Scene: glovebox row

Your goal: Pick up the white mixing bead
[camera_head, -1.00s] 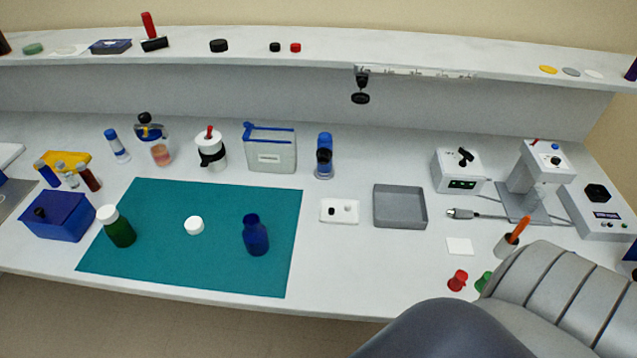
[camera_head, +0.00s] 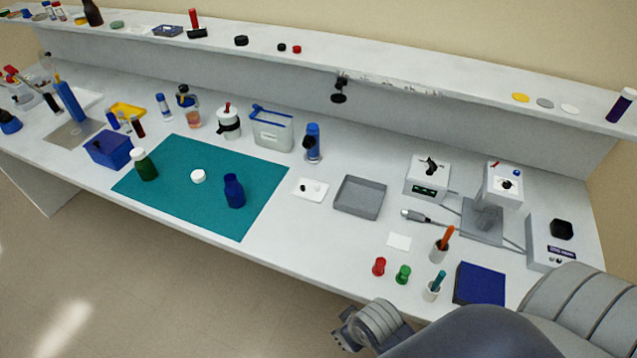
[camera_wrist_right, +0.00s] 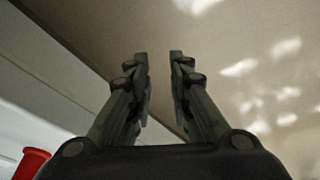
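A small pale round bead (camera_head: 318,188), which looks like the white mixing bead, sits on a small white tray (camera_head: 311,195) near the middle of the bench. A black bead (camera_head: 303,187) lies beside it on the same tray. My right arm comes in at the bottom right of the head view, with its wrist in front of the bench edge, well away from the tray. In the right wrist view my right gripper (camera_wrist_right: 158,62) is open, with nothing between its fingers and floor behind them. My left gripper is not in view.
A grey tray (camera_head: 360,198) stands right of the white tray, and a blue bottle (camera_head: 234,191) stands left on the teal mat (camera_head: 190,205). A red stopper (camera_head: 379,266) and a green stopper (camera_head: 403,274) stand near the front edge. Bench in front of the white tray is clear.

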